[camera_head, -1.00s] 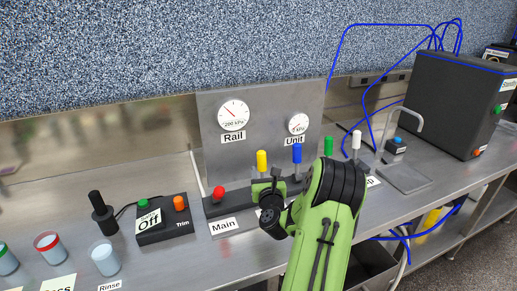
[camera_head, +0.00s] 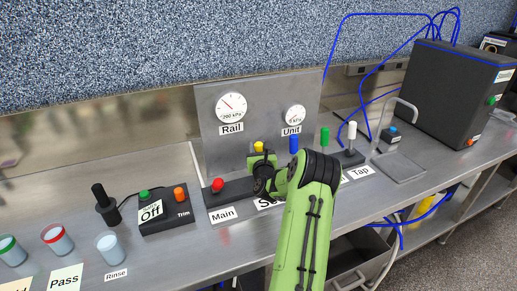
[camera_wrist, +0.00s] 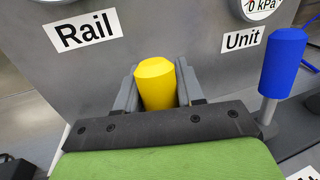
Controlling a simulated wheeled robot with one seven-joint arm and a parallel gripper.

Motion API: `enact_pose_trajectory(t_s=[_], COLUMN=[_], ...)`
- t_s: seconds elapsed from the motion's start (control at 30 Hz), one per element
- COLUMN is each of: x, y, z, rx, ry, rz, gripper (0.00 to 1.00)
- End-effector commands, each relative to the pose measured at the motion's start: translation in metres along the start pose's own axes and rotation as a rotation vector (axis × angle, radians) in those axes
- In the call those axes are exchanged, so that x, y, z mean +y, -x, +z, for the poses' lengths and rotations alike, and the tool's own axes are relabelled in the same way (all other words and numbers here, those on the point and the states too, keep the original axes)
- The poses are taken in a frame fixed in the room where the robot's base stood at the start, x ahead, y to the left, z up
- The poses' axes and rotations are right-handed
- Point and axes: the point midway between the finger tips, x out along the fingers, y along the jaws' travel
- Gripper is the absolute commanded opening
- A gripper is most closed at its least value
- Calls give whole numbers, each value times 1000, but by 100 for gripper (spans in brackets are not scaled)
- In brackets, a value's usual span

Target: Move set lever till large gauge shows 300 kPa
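The large Rail gauge (camera_head: 231,107) on the grey panel reads 200 kPa, its needle pointing up and left. The yellow-topped lever (camera_head: 258,147) stands below it, behind a partly hidden label (camera_head: 268,203) beginning with S. My gripper (camera_head: 262,162) is at this lever. In the wrist view, the yellow knob (camera_wrist: 155,84) sits between the two grey fingers, one on each side. They are close to it, but whether they press on it I cannot tell. The lever's shaft is hidden behind the gripper.
A red lever (camera_head: 218,185) marked Main is left of my gripper. Blue (camera_head: 294,144), green (camera_head: 325,137) and white (camera_head: 352,131) levers stand to the right. The small Unit gauge (camera_head: 295,115) reads 0 kPa.

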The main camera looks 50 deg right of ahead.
Motion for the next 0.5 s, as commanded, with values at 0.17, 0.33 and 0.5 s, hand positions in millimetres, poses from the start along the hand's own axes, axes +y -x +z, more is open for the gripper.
enact_pose_trajectory(t_s=[0.17, 0.33, 0.5], x=[0, 0, -2], y=[0, 0, 4], z=[0, 0, -4], rx=[0, -3, -50], ry=[0, 0, -11], rz=[0, 0, -2], gripper=[0, 0, 0])
